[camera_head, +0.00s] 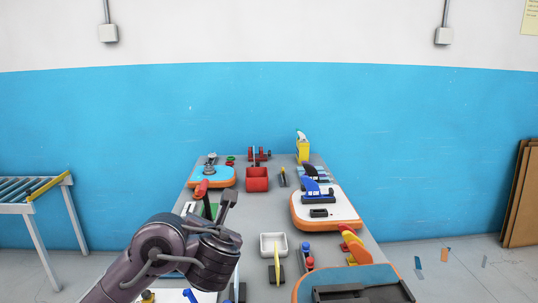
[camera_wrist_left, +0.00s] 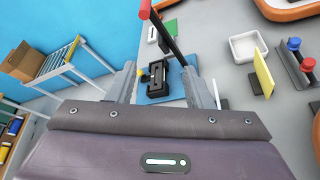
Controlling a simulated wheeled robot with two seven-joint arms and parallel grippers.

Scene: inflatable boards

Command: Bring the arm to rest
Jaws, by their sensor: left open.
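My left arm comes in from the lower left of the head view. Its gripper (camera_head: 214,208) is over the left side of the grey table (camera_head: 245,213). In the left wrist view the two fingers of the gripper (camera_wrist_left: 158,70) stand wide apart, with nothing visibly clamped between them. A black lever with a red grip (camera_head: 201,188) rises just beyond the fingers; it also shows in the left wrist view (camera_wrist_left: 168,32). A black block (camera_wrist_left: 157,76) on a blue pad shows between the fingers. My right gripper is not in view.
A white tray (camera_head: 273,237), a yellow upright plate (camera_head: 278,262) and red and blue knobs (camera_head: 306,250) stand right of the gripper. Orange-edged boards (camera_head: 297,212) line the right side. A red box (camera_head: 257,184) stands farther back. A roller stand (camera_head: 35,190) is at far left.

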